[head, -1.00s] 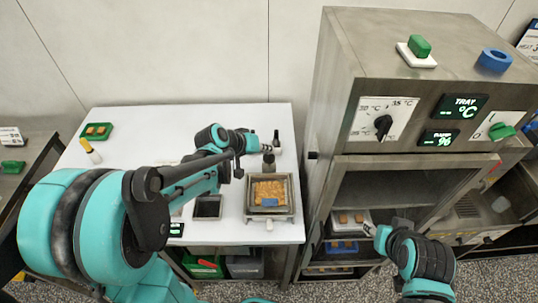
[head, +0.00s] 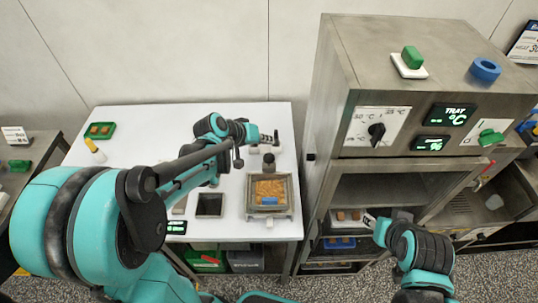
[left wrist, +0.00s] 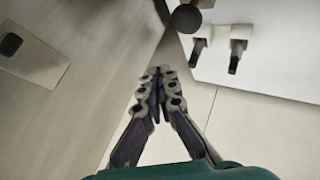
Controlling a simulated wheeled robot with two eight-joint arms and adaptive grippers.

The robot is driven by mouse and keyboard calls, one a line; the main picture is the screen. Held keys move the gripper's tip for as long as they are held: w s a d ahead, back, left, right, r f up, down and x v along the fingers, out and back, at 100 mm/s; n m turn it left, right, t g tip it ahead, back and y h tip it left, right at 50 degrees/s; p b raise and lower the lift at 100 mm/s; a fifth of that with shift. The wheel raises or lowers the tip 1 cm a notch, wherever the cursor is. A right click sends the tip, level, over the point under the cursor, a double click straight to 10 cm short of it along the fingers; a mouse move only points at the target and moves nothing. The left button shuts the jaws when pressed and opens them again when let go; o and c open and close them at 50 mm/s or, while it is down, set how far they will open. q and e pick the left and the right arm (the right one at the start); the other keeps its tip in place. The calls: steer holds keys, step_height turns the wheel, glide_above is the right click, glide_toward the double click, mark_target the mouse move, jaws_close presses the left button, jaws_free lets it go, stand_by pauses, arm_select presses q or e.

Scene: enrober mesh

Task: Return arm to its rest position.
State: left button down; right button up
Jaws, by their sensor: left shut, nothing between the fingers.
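My left arm reaches in from the left over the white table. Its gripper (head: 268,138) hangs above the table's far right part, left of the steel cabinet. In the left wrist view the gripper's fingers (left wrist: 160,73) are together at the tips, with nothing between them. My right gripper (head: 370,221) is at the lower right, in front of the cabinet's lower opening; it is too small to tell whether its fingers are open.
The white table (head: 135,135) holds a square tray of orange pieces (head: 270,188), a dark square (head: 210,205) and a green tray (head: 100,130). The steel cabinet (head: 335,100) stands close to my left gripper's right. A dark round knob (left wrist: 187,18) shows near the fingers.

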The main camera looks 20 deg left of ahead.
stand_by(0.6)
arm_select(q)
steer(key=s+f+m+y+b, duration=0.1)
steer(key=s+b, duration=0.4)
steer(key=s, duration=0.5)
steer(key=s+a+f+m+y+b, duration=0.1)
steer(key=s+f+y+b, duration=0.2)
steer(key=s, duration=0.7)
step_height(320, 180, down, 4)
steer(key=shift+s+r+m+g+y+b, duration=0.2)
steer(key=shift+s+m+g+y+b, duration=0.15)
steer(key=shift+b, duration=0.8)
arm_select(e)
step_height(320, 180, down, 10)
steer(key=shift+f, duration=0.1)
